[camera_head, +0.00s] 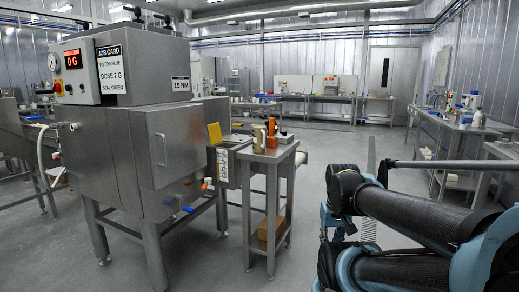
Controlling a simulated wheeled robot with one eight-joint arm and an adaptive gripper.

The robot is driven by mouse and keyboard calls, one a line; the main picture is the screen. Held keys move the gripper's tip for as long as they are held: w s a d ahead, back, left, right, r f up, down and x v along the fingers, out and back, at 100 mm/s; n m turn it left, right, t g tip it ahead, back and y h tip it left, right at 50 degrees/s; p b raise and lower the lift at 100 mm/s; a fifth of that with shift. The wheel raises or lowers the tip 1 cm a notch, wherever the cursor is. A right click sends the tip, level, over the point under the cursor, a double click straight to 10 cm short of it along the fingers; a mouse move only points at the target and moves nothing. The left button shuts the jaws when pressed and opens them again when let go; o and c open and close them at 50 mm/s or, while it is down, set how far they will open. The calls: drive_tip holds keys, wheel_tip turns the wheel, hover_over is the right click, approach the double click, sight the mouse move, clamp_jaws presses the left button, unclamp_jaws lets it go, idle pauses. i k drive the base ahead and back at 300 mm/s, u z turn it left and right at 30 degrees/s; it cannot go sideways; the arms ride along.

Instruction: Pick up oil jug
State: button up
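A small tan, jug-like container (258,138) stands upright on the small steel side table (268,154) beside the large machine. It may be the oil jug, but it is too small in the picture to be sure. My arm fills the lower right, with dark links and teal joints, well apart from that table. The fingers of my gripper cannot be made out.
Small orange and dark items (272,139) stand right of the tan container. A large steel machine (124,135) with a red display stands at left. A bench (455,124) with bottles (477,118) runs along the right. Open grey floor (325,158) lies between.

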sight(258, 131)
drive_tip(key=k, duration=0.75)
drive_tip(key=z, duration=1.6)
drive_tip(key=i, duration=1.05)
drive_tip(key=u, duration=1.65)
drive_tip(key=i, duration=0.95)
drive_tip(key=z, duration=0.05)
